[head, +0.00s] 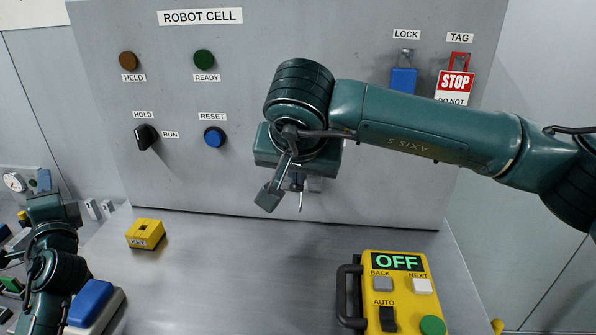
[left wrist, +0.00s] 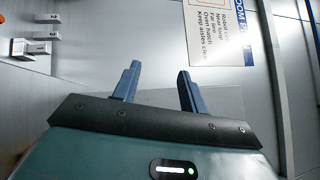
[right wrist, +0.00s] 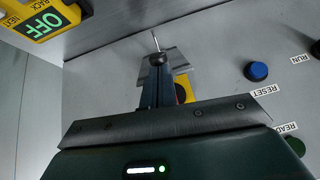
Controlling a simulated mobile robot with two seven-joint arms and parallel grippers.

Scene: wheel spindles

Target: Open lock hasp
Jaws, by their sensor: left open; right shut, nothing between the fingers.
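The grey metal hasp (head: 315,184) is on the upright panel, mostly hidden behind my right gripper in the head view. In the right wrist view, its grey plate (right wrist: 180,66) shows beside the fingertips, with a thin metal pin (right wrist: 155,40) just beyond them. My right gripper (right wrist: 158,60) is shut and empty, its tips close to the hasp; I cannot tell whether they touch. A yellow and red part (right wrist: 183,92) shows partly behind the fingers. My left gripper (left wrist: 157,74) is open and empty, away at the left in the head view (head: 52,205).
A blue padlock (head: 403,80) and a red STOP tag (head: 454,84) hang at the panel's upper right. A yellow block (head: 146,233) and a yellow pendant reading OFF (head: 410,290) lie on the metal table (head: 240,270). A selector knob (head: 146,137) and blue button (head: 214,137) stick out.

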